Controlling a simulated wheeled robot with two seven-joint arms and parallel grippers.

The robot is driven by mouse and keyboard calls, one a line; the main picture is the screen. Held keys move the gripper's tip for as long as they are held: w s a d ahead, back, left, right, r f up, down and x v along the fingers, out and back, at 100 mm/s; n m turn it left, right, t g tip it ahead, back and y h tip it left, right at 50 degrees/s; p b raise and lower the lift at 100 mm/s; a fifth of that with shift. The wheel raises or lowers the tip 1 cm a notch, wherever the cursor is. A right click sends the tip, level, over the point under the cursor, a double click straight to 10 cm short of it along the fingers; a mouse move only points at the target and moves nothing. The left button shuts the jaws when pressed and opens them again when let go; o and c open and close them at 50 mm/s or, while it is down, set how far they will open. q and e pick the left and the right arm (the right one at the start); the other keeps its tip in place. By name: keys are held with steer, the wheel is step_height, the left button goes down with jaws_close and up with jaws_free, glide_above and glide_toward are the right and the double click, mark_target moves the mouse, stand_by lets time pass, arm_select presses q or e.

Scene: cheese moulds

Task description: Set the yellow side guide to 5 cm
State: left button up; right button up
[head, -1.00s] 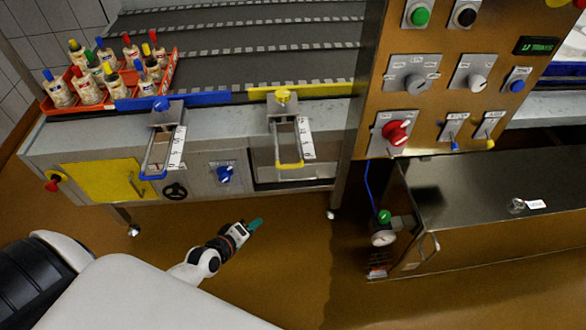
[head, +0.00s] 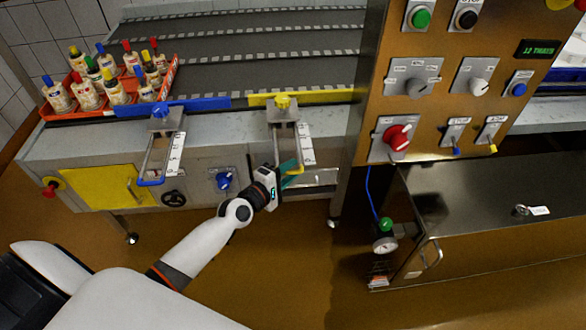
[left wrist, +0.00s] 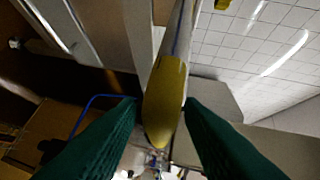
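The yellow side guide (head: 325,96) is a long rail along the front edge of the conveyor in the head view, with a yellow knob (head: 283,101) on its bracket. A white scale strip (head: 305,144) runs along the bracket; its marks are too small to read. My left gripper (head: 291,168) is at the bracket's front end, which it partly hides. In the left wrist view, a yellow handle (left wrist: 165,95) lies between the green fingertips. The fingers are apart on either side, with a thin gap showing at the left. My right gripper is out of view.
A blue guide (head: 190,104) with its own bracket and scale is at the left. An orange crate (head: 172,78) of bottles stands behind it. A control panel (head: 445,110) with knobs and buttons rises at the right. The floor in front is clear.

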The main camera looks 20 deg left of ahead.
arm_select(q)
steer(key=shift+x, duration=0.9)
steer(key=shift+c, duration=0.3)
steer(key=shift+s+f, duration=0.1)
jaws_close()
steer(key=w+a+b, duration=0.1)
steer(key=w, duration=0.1)
steer(key=w+a+b, duration=0.1)
steer(key=w+b, duration=0.1)
steer(key=shift+a+f, duration=0.15)
steer(key=shift+a, duration=0.05)
steer(key=shift+o, duration=0.3)
jaws_free()
steer(key=shift+w, duration=0.1)
